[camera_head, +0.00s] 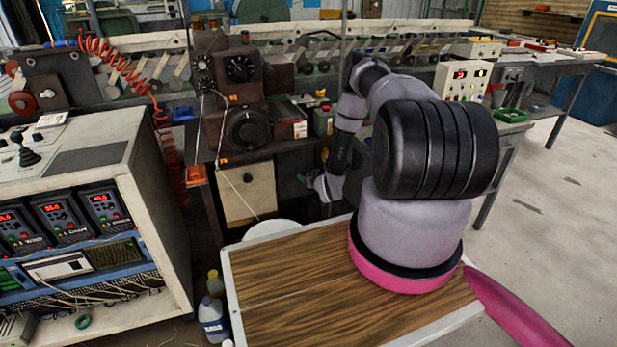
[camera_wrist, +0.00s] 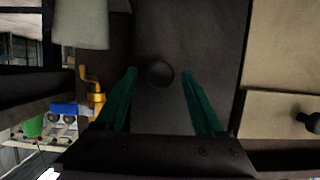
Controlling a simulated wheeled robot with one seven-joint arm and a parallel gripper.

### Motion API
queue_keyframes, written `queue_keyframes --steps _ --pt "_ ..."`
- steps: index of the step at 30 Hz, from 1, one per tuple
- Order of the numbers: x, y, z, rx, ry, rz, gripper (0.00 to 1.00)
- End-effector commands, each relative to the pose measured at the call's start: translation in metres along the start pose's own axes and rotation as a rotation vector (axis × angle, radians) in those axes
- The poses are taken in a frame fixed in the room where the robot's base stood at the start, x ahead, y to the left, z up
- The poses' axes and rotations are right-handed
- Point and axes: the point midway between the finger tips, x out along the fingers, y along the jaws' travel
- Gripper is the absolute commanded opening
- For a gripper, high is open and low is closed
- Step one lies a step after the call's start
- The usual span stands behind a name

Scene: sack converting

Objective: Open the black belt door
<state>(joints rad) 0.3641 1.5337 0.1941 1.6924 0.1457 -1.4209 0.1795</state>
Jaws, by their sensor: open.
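The black belt door (camera_wrist: 205,45) is a dark flat panel filling the middle of the wrist view. Its round dark knob (camera_wrist: 160,74) stands out between the fingertips of my gripper (camera_wrist: 160,72). The two green fingers are open, one on each side of the knob. I cannot tell how much depth separates them from it. The door looks shut, with a dark seam along its right edge. In the head view my gripper (camera_head: 304,179) is small, low in front of the dark machine bench, and the door there is too dark to make out clearly.
A cream door (camera_head: 250,190) with its own dark knob (camera_wrist: 308,122) is beside the black one. A yellow crank-shaped part (camera_wrist: 93,85) is left of my fingers. A control cabinet (camera_head: 150,200) stands at left. Open floor (camera_head: 570,190) lies at right.

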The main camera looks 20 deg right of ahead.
Motion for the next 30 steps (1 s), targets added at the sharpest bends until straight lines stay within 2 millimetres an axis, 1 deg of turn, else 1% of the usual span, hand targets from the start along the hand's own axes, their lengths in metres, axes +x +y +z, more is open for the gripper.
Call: queue_keyframes --steps 8,9,11,12,13,14,30 --pt "0.0013 0.0001 0.0001 0.0 -0.001 0.0 0.7" --pt "0.0013 0.0002 0.0001 0.0 -0.001 0.0 0.55" --pt "0.0012 0.0002 0.0001 0.0 -0.001 0.0 0.32" --pt "0.0012 0.0002 0.0 0.0 0.0 0.0 0.17" --pt "0.0012 0.0002 0.0 0.0 0.0 0.0 0.05" --pt "0.0012 0.0002 0.0 0.0 0.0 0.0 0.0" --pt "0.0012 0.0003 -0.0002 0.0 0.0 0.0 0.0"
